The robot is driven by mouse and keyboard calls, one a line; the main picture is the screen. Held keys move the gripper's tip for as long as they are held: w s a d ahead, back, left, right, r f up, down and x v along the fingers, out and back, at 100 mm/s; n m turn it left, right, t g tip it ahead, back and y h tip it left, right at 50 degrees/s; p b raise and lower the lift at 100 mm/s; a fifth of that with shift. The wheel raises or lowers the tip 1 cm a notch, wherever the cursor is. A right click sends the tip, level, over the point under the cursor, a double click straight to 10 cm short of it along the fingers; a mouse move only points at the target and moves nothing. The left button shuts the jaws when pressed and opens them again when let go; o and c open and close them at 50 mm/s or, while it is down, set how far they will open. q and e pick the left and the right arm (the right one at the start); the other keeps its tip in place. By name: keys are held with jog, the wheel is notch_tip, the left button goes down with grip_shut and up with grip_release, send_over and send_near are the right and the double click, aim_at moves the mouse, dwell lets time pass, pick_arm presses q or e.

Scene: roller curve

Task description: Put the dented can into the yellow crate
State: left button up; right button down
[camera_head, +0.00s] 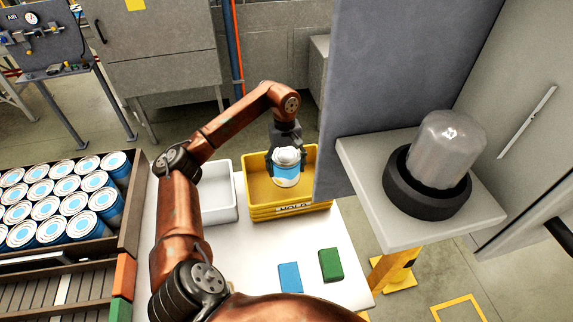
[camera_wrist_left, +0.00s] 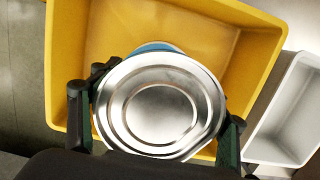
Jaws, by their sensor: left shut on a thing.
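The can (camera_head: 286,175) has a blue and white side and a silver end, and is held over the yellow crate (camera_head: 262,212). I cannot make out a clear dent from here. My left gripper (camera_head: 286,158) is shut on the can, with a finger on each side of it. In the left wrist view the can's silver lid (camera_wrist_left: 160,105) fills the middle, between the dark fingers (camera_wrist_left: 158,120). The yellow crate (camera_wrist_left: 255,30) lies behind and below the can in that view. Whether the can touches the crate floor is hidden. My right gripper is out of view.
A white bin (camera_head: 219,206) stands left of the crate on the white table (camera_head: 240,260). A blue block (camera_head: 290,277) and a green block (camera_head: 331,265) lie in front. Many cans (camera_head: 45,208) fill a tray at left. A grey panel (camera_head: 375,80) rises close right of the crate.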

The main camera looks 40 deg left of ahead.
pick_arm(q)
notch_tip(320, 180, down, 6)
jog(key=b, duration=0.3)
jog(key=shift+b, duration=0.3)
jog(key=shift+f+b, duration=0.35)
jog(key=shift+f, duration=0.1)
jog(key=o, duration=1.4)
jog(key=shift+o, duration=0.2)
